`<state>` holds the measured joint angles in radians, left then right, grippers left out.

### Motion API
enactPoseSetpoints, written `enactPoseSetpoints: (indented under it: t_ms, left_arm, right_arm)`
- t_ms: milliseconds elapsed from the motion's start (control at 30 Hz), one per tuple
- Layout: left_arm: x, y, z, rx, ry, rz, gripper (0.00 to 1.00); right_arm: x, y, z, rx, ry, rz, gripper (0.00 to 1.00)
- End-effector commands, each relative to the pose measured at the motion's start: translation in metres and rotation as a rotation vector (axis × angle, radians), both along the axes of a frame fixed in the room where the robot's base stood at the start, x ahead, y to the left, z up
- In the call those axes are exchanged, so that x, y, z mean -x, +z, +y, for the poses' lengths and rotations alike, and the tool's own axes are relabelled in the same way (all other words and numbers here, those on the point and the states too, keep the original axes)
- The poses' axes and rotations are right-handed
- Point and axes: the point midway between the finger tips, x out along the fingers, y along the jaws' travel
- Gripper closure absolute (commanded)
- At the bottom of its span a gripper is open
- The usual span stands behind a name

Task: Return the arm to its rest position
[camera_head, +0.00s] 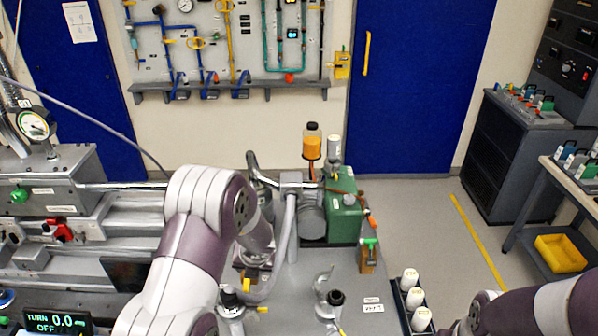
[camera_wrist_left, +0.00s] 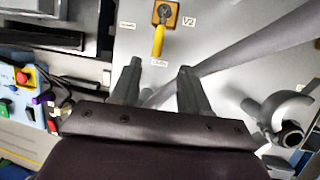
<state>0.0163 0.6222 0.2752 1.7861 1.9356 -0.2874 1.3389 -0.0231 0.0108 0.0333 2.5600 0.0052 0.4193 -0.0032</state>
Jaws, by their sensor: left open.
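My left arm (camera_head: 195,245) reaches in from the bottom left of the head view, over the grey bench. Its forearm and wrist hide its gripper there. In the left wrist view my left gripper (camera_wrist_left: 158,82) shows with two dark fingers apart and nothing seen between them. It is over the grey bench top, just short of a yellow-handled valve (camera_wrist_left: 158,40) beside a V2 label. My right arm (camera_head: 540,308) shows at the lower right of the head view; its gripper is out of frame.
A green pump (camera_head: 343,208) and an orange bottle (camera_head: 312,145) stand beyond my left arm. A curved metal fitting (camera_wrist_left: 285,115) is right of the left gripper. A rack with white-capped bottles (camera_head: 410,298) is at the bench's right. Open floor (camera_head: 430,205) lies beyond.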

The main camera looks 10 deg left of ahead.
Motion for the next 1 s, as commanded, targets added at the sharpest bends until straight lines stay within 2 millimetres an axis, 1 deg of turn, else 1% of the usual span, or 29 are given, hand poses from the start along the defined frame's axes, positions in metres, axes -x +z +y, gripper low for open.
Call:
enactPoseSetpoints:
  t_ms: [67,100,133,167,200,267,300,367,400,467,500,533,567,600,633,667,767,1000]
  left_arm:
    - [0.000,0.000,-0.001,-0.010,-0.040,0.010,0.55]
    - [-0.003,0.000,-0.005,-0.022,-0.126,0.018,0.55]
    - [-0.005,-0.001,-0.010,-0.046,-0.256,0.034,0.55]
    - [-0.002,-0.005,-0.017,-0.080,-0.440,0.066,0.55]
    - [0.006,-0.006,-0.029,-0.131,-0.720,0.106,0.55]
    - [0.025,-0.002,-0.052,-0.222,-1.193,0.148,0.55]
    - [0.044,0.003,-0.067,-0.286,-1.521,0.171,0.55]
    - [0.081,0.011,-0.084,-0.380,-1.993,0.200,0.55]
    - [0.109,0.016,-0.090,-0.439,-2.281,0.219,0.55]
    - [0.151,0.023,-0.090,-0.514,-2.661,0.250,0.55]
    - [0.175,0.027,-0.086,-0.555,-2.872,0.278,0.55]
    - [0.191,0.030,-0.082,-0.586,-3.005,0.300,0.55]
    - [0.205,0.032,-0.077,0.593,3.019,-0.318,0.55]
    - [0.219,0.035,-0.071,0.590,2.905,-0.331,0.55]
    - [0.225,0.038,-0.067,0.604,2.851,-0.346,0.55]
    - [0.227,0.041,-0.066,0.632,2.824,-0.355,0.55]
    - [0.222,0.049,-0.067,0.706,2.813,-0.360,0.55]
    - [0.221,0.051,-0.067,0.708,2.816,-0.360,0.55]
  right_arm:
    - [0.000,0.000,0.000,0.000,0.000,0.000,1.00]
    - [0.000,0.000,0.000,0.000,0.000,0.000,1.00]
    - [0.000,0.000,0.000,0.000,0.000,0.000,1.00]
    - [0.000,0.000,0.000,0.000,0.000,0.000,1.00]
    - [0.000,0.000,0.000,0.000,0.000,0.000,1.00]
    - [0.000,-0.005,0.000,0.000,0.000,0.000,1.00]
    - [0.000,-0.011,0.000,0.000,0.000,0.000,1.00]
    - [0.000,-0.019,0.000,0.000,0.000,0.000,1.00]
    - [0.000,-0.025,0.000,0.000,0.000,0.000,1.00]
    - [0.000,-0.033,0.000,0.000,0.000,0.000,1.00]
    - [0.000,-0.038,0.000,0.000,0.000,0.000,1.00]
    - [0.000,-0.042,0.000,0.000,0.000,0.000,1.00]
    - [0.000,-0.046,0.000,0.000,0.000,0.000,1.00]
    - [0.000,-0.051,0.000,0.000,0.000,0.000,1.00]
    - [0.000,-0.055,0.000,0.000,0.000,0.000,1.00]
    - [0.000,-0.058,0.000,0.000,0.000,0.000,1.00]
    - [0.000,-0.061,0.000,0.000,0.000,0.000,1.00]
    - [0.000,-0.058,0.000,0.000,0.000,0.000,1.00]
